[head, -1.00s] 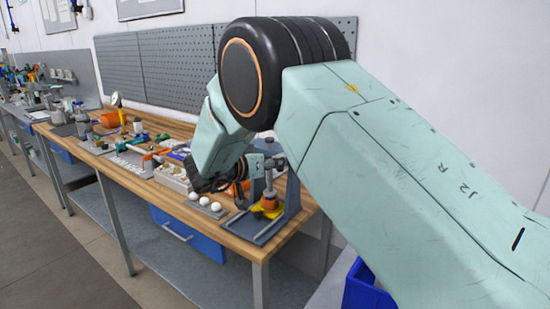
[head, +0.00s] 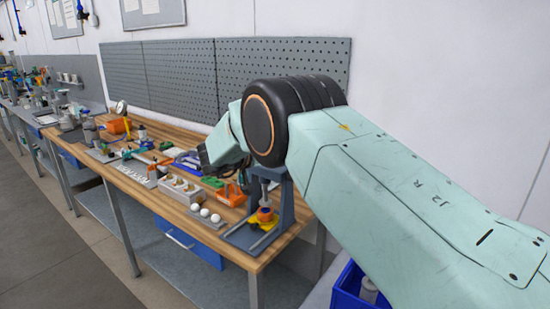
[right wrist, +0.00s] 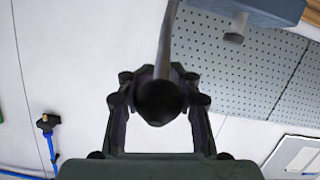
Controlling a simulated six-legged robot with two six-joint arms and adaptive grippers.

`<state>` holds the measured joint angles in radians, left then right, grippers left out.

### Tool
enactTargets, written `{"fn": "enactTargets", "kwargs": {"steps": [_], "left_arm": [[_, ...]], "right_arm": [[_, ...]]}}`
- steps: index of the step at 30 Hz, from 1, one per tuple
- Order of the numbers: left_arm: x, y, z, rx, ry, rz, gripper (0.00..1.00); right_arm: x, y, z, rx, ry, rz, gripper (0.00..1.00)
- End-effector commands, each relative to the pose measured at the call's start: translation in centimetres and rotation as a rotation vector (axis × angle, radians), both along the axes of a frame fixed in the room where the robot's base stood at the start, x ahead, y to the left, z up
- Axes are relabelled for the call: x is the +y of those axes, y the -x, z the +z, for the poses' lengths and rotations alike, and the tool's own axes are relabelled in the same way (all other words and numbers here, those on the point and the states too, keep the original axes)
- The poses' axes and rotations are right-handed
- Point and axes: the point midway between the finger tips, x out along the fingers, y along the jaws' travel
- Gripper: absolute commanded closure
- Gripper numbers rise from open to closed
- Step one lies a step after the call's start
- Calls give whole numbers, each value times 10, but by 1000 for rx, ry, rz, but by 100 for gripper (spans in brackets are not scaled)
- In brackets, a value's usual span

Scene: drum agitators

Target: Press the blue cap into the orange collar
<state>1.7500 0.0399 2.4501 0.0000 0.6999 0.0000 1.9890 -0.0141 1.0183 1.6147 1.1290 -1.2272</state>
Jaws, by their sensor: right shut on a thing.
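A bench press (head: 284,205) with a blue-grey frame stands at the near right end of the wooden bench. The orange collar (head: 265,215) sits on its base beside a yellow part; a pale piece shows just above it. I cannot make out the blue cap. My right gripper (head: 207,160) is up and left of the press in the head view. In the right wrist view it (right wrist: 158,76) is shut on a dark round knob (right wrist: 160,103) at the end of a grey rod (right wrist: 167,35). The press head (right wrist: 262,10) with its ram is at the upper right. My left gripper is not in view.
White balls on a grey tray (head: 207,219) lie left of the press. An orange holder (head: 232,194) and a tray of small parts (head: 180,188) stand behind. A perforated panel (head: 200,75) backs the bench. A blue bin (head: 347,290) is at the lower right.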

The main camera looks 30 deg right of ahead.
Motion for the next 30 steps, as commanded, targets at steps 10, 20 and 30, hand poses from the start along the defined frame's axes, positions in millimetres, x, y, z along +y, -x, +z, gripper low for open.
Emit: {"fn": "enactTargets", "kwargs": {"steps": [10,20,30], "left_arm": [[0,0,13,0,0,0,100],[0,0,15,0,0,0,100],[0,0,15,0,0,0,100]], "right_arm": [[-16,-15,15,1,3,-3,100],[-21,-18,15,3,0,-4,100],[-22,-16,14,4,-2,-4,100]]}}
